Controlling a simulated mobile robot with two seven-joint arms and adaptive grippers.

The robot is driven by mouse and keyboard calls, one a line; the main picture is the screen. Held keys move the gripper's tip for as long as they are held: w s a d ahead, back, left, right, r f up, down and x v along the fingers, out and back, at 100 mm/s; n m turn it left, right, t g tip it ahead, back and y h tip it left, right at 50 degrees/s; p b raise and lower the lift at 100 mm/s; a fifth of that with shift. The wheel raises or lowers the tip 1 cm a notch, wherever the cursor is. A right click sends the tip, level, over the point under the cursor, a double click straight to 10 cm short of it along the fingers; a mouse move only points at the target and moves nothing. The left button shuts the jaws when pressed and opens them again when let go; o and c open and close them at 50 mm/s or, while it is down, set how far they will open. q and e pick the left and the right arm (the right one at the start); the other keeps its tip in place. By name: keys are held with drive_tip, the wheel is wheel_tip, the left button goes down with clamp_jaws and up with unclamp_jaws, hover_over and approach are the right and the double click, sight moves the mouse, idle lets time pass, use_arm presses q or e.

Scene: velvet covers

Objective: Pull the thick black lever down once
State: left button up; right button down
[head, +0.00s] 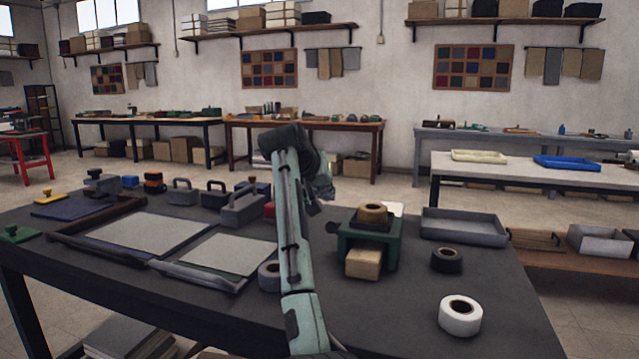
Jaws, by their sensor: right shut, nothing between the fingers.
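A green device (383,257) stands on the dark table, right of my right arm. A tan roll (373,211) sits on its top and a tan block (364,264) is at its front. A small dark part (331,227) sticks out at its left side; I cannot tell whether this is the thick black lever. No other lever shows clearly. My right gripper (326,191) is above and left of the device, partly hidden behind my wrist. It is shut and empty, and looks apart from the device. My left gripper is not in view.
A grey tray (463,226), a black roll (447,260) and a white roll (460,315) are on the right of the table (400,325). Framed pale panels (150,232) lie on the left, with several grey handled blocks (243,209) behind.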

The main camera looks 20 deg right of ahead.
sight(335, 228)
drive_tip(key=f, duration=0.1)
drive_tip(key=s+f, duration=0.1)
drive_tip(key=f, duration=0.1)
drive_tip(key=shift+d+f, duration=0.1)
drive_tip(key=shift+f, duration=0.05)
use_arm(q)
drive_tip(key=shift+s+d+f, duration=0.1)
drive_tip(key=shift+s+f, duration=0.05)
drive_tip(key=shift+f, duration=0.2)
use_arm(e)
drive_tip(key=shift+s+f, duration=0.2)
drive_tip(key=shift+f, duration=0.15)
